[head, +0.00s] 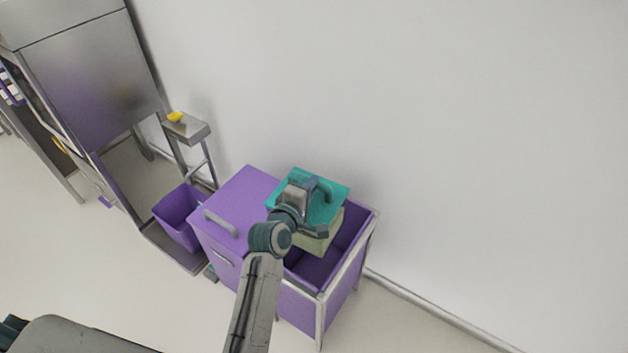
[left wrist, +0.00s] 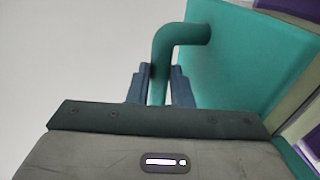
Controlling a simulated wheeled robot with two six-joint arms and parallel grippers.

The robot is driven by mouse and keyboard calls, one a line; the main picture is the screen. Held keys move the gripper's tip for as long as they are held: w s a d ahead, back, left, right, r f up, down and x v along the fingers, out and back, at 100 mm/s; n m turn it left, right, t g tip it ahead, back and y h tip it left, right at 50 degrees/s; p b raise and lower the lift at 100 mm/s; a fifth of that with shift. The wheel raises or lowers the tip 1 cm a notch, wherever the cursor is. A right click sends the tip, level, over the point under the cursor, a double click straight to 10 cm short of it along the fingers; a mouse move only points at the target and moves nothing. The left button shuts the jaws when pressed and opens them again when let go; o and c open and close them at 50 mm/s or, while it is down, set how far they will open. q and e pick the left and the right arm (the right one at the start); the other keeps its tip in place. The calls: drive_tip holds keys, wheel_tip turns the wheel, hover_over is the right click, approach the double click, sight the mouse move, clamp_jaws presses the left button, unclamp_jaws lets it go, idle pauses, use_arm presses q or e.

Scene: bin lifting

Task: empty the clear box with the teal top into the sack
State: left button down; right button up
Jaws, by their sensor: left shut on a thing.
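The clear box (head: 320,243) has a pale greenish see-through body and a teal top (head: 336,194) with a teal handle. It is in or just above the open right part of a purple bin (head: 357,228); I cannot tell if it touches the bin. My left gripper (head: 311,187) is at the teal top. In the left wrist view its two fingers (left wrist: 161,78) are shut on the bent teal handle (left wrist: 180,36). My arm hides part of the box and the bin. I cannot make out a sack for certain. My right gripper is not in view.
The purple bin has a metal frame and a flat lid (head: 245,192) with a grey handle on its left part. A small purple bin (head: 178,215) and a metal stand with a yellow thing (head: 175,117) are to the left.

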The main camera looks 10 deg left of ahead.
use_arm(q)
drive_tip(key=shift+w+d+r, duration=0.25)
drive_tip(key=shift+w+r, duration=0.05)
drive_tip(key=shift+w, duration=0.3)
drive_tip(key=shift+w+a+f, duration=0.1)
drive_tip(key=shift+w+a+f+n+h, duration=0.1)
drive_tip(key=shift+a+f+n+h, duration=0.1)
drive_tip(key=shift+n+h, duration=0.1)
drive_tip(key=a+n+b, duration=0.1)
drive_tip(key=w+f+n+b, duration=0.1)
drive_tip(key=a+n+h+b, duration=0.1)
drive_tip(key=shift+w+a+f+n+b, duration=0.3)
drive_tip(key=shift+w+a+f, duration=0.05)
drive_tip(key=shift+f, duration=0.05)
drive_tip(key=shift+w+a+f+n+g+h, duration=0.2)
drive_tip(key=shift+a+n+g+h, duration=0.1)
drive_tip(key=shift+n, duration=0.1)
drive_tip(key=w+a+f+n+h+b, duration=0.1)
drive_tip(key=w+a+f+n+b, duration=0.1)
drive_tip(key=a+f+n+b, duration=0.2)
drive_tip(key=shift+w+a+f+n+h, duration=0.45)
drive_tip(key=shift+f+n, duration=0.45)
drive_tip(key=shift+f, duration=0.55)
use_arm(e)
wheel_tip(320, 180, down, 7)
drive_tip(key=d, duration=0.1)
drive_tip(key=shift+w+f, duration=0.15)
